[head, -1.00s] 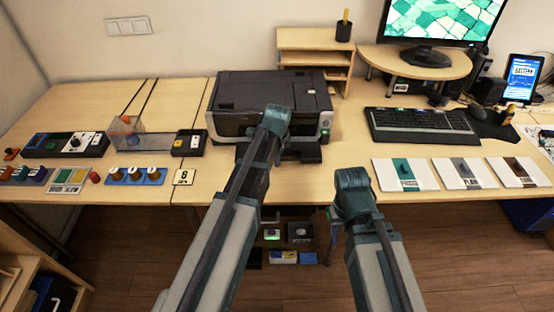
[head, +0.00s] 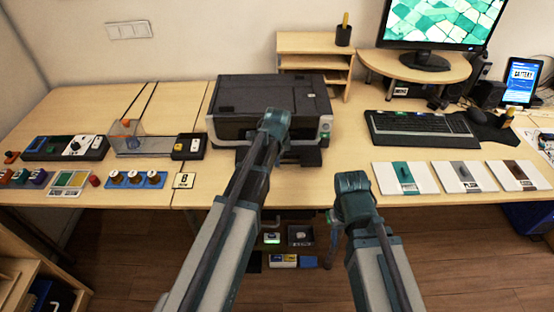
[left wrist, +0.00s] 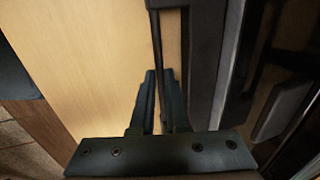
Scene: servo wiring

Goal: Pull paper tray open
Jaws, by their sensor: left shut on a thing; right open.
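The printer (head: 268,92) is a black and grey box at the back middle of the desk. Its dark paper tray (head: 309,158) juts from the lower front and is partly hidden by my left arm. My left gripper (left wrist: 161,76) reaches the printer's front; its fingers are shut on a thin dark edge of the tray (left wrist: 156,35) in the left wrist view. The head view hides those fingers behind my wrist. My right gripper (head: 334,216) hangs in front of the desk edge, open and apart from the printer; its fingers are mostly hidden.
A keyboard (head: 422,128) and several white cards (head: 405,177) lie to the right. A black control box (head: 188,146) and a small numbered card (head: 184,181) stand left of the printer. Desk in front of the printer is largely clear. A lower shelf holds small boxes (head: 283,260).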

